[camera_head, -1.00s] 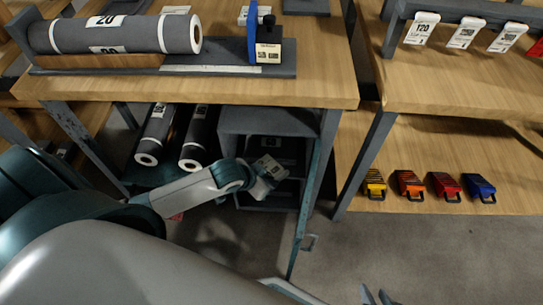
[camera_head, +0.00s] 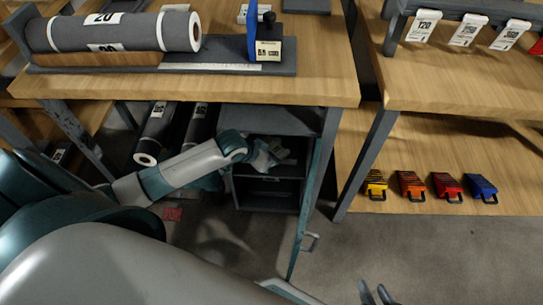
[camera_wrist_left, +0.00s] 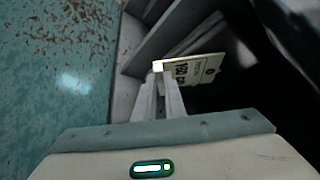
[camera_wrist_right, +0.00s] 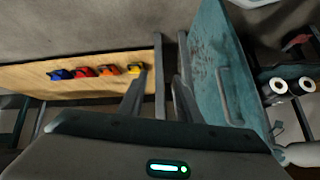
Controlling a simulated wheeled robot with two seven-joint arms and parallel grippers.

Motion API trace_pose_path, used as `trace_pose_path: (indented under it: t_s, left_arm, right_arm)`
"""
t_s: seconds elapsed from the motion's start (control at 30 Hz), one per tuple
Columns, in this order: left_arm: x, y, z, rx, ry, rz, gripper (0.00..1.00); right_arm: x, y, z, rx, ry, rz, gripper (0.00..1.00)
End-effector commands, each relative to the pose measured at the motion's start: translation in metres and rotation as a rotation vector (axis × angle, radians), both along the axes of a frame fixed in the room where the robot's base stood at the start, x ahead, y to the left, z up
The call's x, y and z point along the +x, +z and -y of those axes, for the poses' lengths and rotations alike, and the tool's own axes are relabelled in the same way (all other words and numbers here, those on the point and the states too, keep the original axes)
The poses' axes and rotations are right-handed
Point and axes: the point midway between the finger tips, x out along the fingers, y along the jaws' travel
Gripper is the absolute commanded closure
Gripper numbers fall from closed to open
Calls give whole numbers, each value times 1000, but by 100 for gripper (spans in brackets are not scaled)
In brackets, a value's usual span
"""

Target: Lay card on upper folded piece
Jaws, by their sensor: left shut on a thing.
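My left gripper (camera_head: 270,154) is shut on a small white card with black print (camera_wrist_left: 190,72). In the head view the card (camera_head: 287,157) is at the front of the upper compartment of a dark grey cabinet (camera_head: 266,207) under the table. In the left wrist view the card is tilted at the fingertips, with grey layered surfaces (camera_wrist_left: 190,38) just behind it. I cannot tell whether the card touches them. The folded piece is not clearly visible in the dark compartment. My right gripper (camera_head: 375,293) is open and empty, low at the front.
The cabinet's teal door (camera_head: 312,190) stands open on the right. Grey rolls (camera_head: 158,130) lie left of the cabinet. A large roll (camera_head: 120,32) rests on the table above. Coloured clips (camera_head: 410,185) lie on the right shelf.

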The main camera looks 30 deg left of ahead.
Motion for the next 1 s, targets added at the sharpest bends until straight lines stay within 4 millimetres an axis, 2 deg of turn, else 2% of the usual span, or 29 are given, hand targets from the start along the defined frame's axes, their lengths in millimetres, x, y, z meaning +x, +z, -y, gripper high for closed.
trace_pose_path:
  t_s: [0.1,0.2,0.6,0.63,0.7,1.0]
  left_arm:
    - [14,0,-7,1,1,2,100]
    - [12,-7,-6,-1,-1,0,100]
    - [12,-9,-7,1,1,-1,100]
    - [12,-9,-7,1,1,-1,83]
    - [12,-8,-7,1,1,0,71]
    - [12,-8,-6,1,0,0,71]
  right_arm:
    - [2,1,-3,12,1,17,69]
    - [5,2,-7,26,1,36,69]
    - [3,6,-11,35,1,37,69]
    - [3,5,-11,34,2,35,69]
    - [2,5,-11,33,1,33,69]
    - [3,5,-9,31,-4,34,69]
